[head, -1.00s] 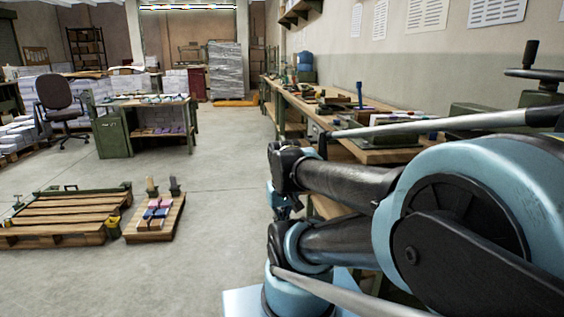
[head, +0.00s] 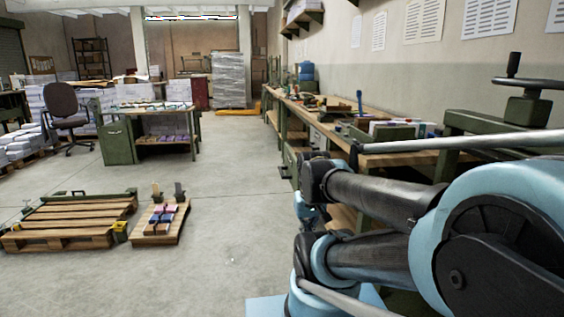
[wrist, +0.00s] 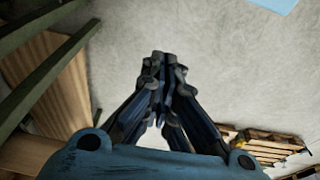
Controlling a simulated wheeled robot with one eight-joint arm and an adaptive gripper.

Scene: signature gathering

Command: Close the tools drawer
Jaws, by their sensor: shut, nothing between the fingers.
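My gripper (wrist: 165,95) shows in the wrist view with its dark fingers together, empty, over bare concrete floor. In the head view my folded arm hides most of it. A long wooden-topped workbench (head: 400,152) with green legs runs along the right wall. Below its top, a pale drawer-like front (head: 316,138) and a green cabinet part (head: 292,152) show beyond my arm. I cannot tell which is the tools drawer or how far it stands open. My gripper is apart from both.
A wooden pallet (head: 70,222) and a smaller board with coloured blocks (head: 160,222) lie on the floor at left. A green desk (head: 119,143) and an office chair (head: 66,110) stand behind. A green press (head: 520,105) is at right. The middle floor is clear.

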